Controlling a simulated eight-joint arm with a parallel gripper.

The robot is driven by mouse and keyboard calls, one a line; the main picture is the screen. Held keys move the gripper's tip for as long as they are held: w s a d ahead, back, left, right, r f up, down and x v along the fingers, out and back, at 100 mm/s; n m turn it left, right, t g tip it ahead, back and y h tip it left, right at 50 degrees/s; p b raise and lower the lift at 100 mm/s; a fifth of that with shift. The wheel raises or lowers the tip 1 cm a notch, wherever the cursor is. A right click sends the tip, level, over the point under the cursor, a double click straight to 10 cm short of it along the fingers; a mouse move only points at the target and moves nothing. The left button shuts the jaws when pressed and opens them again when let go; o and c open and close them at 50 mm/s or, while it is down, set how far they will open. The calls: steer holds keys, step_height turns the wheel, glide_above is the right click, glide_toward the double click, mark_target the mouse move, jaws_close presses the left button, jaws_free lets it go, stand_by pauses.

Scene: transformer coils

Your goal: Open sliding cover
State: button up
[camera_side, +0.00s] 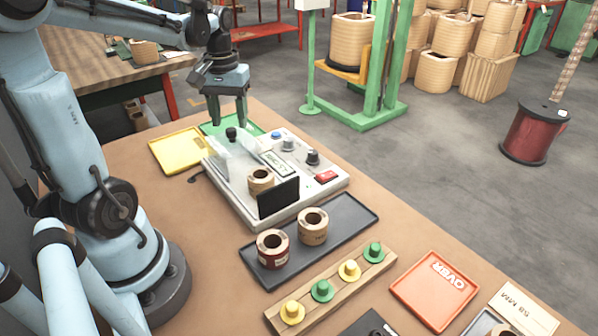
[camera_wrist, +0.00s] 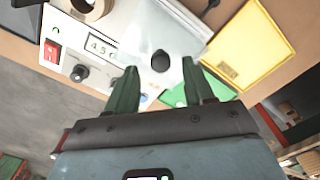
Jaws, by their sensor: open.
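The sliding cover (camera_side: 219,156) is a clear panel on the left end of the light grey test device (camera_side: 236,201). Its black knob (camera_side: 231,134) stands at the far end. The clear cover also shows in the wrist view (camera_wrist: 165,27), with the round black knob (camera_wrist: 160,61) at its near edge. My gripper (camera_side: 228,122) points down above the device's far end, close to the knob. In the wrist view its two green fingers (camera_wrist: 157,88) are spread apart, with the knob just beyond and between the tips. Whether they touch the knob cannot be told.
A coil (camera_side: 261,181) sits on the device behind a black upright plate (camera_side: 278,198). Yellow (camera_side: 176,152) and green (camera_side: 252,128) trays lie at the far end. A dark tray (camera_side: 336,219) with two coils and a wooden peg rack (camera_side: 336,285) stand in front.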

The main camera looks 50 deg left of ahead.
step_height(320, 180, up, 10)
stand_by(0.5)
steer(key=shift+f, duration=0.15)
steer(key=d+f+m+t, duration=0.2)
steer(key=d+f+m, duration=0.1)
steer(key=d, duration=0.3)
steer(key=d+f+m+t, duration=0.2)
steer(key=d+f+m, duration=0.1)
steer(key=d, duration=0.3)
steer(key=w+d+f+m+t, duration=0.1)
steer(key=d+f+m+t, duration=0.2)
steer(key=d, duration=0.3)
steer(key=shift+d+f, duration=0.15)
steer(key=shift+d, duration=0.1)
